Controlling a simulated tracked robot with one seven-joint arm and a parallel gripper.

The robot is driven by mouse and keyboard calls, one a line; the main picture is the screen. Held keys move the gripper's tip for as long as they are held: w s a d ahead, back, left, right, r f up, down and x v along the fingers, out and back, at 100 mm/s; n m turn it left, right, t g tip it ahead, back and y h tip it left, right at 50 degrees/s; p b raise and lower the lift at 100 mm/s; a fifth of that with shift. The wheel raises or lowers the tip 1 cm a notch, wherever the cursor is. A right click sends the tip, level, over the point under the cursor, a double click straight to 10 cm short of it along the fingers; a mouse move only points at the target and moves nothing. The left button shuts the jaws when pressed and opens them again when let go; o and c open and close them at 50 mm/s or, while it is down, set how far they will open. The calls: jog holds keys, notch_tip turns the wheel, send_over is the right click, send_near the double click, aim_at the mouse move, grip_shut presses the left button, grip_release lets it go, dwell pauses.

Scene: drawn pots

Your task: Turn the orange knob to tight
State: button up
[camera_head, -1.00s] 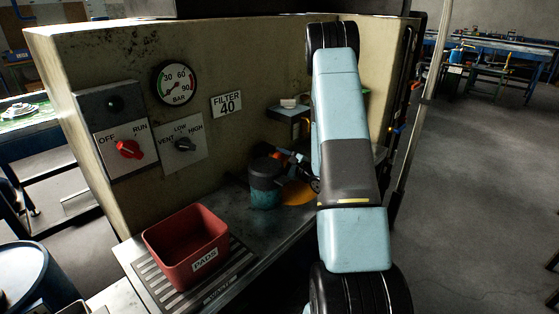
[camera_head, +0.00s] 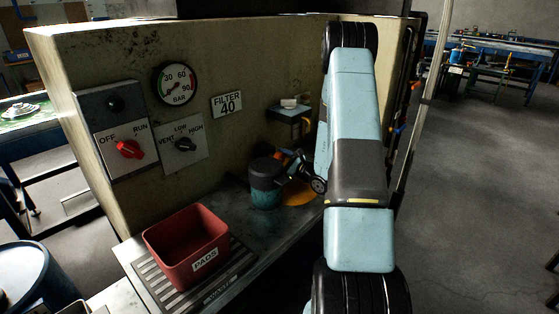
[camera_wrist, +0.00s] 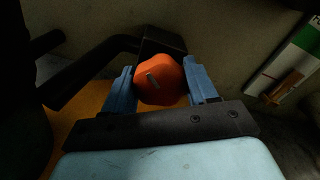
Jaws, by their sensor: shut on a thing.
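The orange knob (camera_wrist: 160,82) shows in the wrist view, with a short grey mark on its face that slants slightly. My gripper (camera_wrist: 159,72) is shut on it, one blue finger on each side. A dark block or bracket (camera_wrist: 158,43) lies just behind the knob. In the head view my arm reaches down on the right, and a small orange part (camera_head: 280,156) shows above the dark canister; I cannot tell if it is the knob. No tight marking is readable in the wrist view.
A dark canister with a teal base (camera_head: 265,186) stands on the bench beside a yellow-orange disc (camera_head: 299,194). A red PADS bin (camera_head: 187,246) is nearer.

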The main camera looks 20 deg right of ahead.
jog(key=m, duration=0.4)
jog(key=shift+f+m, duration=0.1)
jog(key=shift+m, duration=0.2)
jog(key=m, duration=0.4)
jog(key=shift+d+m, duration=0.1)
jog(key=shift+m, duration=0.3)
jog(key=o, duration=1)
jog(key=shift+c, duration=0.2)
jog(key=v, duration=1.4)
jog(key=shift+w, duration=0.1)
